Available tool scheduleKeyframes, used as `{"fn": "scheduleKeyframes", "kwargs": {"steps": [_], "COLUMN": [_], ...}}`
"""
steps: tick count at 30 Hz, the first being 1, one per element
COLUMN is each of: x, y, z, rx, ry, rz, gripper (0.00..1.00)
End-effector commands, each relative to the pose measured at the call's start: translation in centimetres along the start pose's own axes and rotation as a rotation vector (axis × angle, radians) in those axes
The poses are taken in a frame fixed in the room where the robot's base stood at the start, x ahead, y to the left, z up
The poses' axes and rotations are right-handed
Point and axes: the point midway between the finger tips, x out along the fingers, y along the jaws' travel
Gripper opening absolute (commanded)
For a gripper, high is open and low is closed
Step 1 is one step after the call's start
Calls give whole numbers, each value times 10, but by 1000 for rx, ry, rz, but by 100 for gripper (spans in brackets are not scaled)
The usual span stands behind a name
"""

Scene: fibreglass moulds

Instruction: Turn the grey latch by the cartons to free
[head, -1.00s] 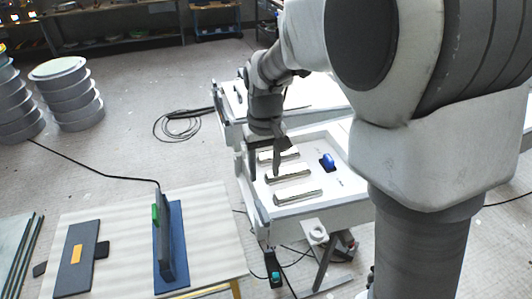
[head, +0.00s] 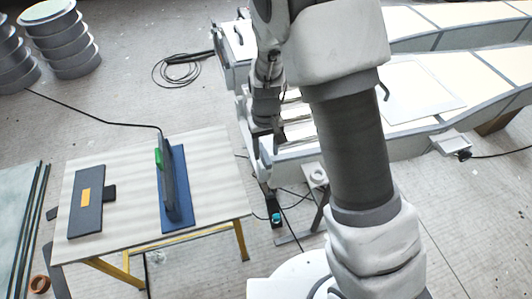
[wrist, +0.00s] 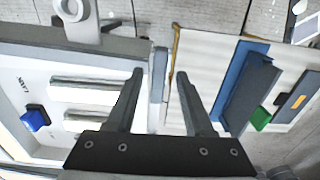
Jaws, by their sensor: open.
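My gripper (head: 268,152) hangs at the left front edge of the white tray unit, its jaws open and empty. In the wrist view my gripper (wrist: 158,75) has its fingers apart, with a narrow upright grey piece (wrist: 158,62) between and beyond them, at the tray's edge. This may be the grey latch, but I cannot tell for sure. No contact shows. Several long pale blocks (wrist: 92,89), possibly the cartons, lie in the tray; they also show partly in the head view (head: 298,113). My arm hides much of the tray there.
A blue knob (wrist: 35,118) sits on the tray. A pale table (head: 222,195) stands to the left with an upright dark panel on a blue base (head: 182,200) and a dark plate (head: 82,215). Cables (head: 180,70) lie on the floor. Long white moulds (head: 455,65) extend right.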

Motion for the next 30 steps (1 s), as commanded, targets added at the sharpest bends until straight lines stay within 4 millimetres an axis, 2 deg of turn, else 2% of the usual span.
{"fn": "scheduleKeyframes", "kwargs": {"steps": [6,16,17,25,30], "x": [20,24,24,24,24], "y": [0,0,0,0,0], "z": [0,0,0,0,0], "rx": [1,1,1,1,1], "ry": [-1,1,1,1,1], "rz": [0,-1,0,-1,0], "gripper": [52,52,51,2,0]}}
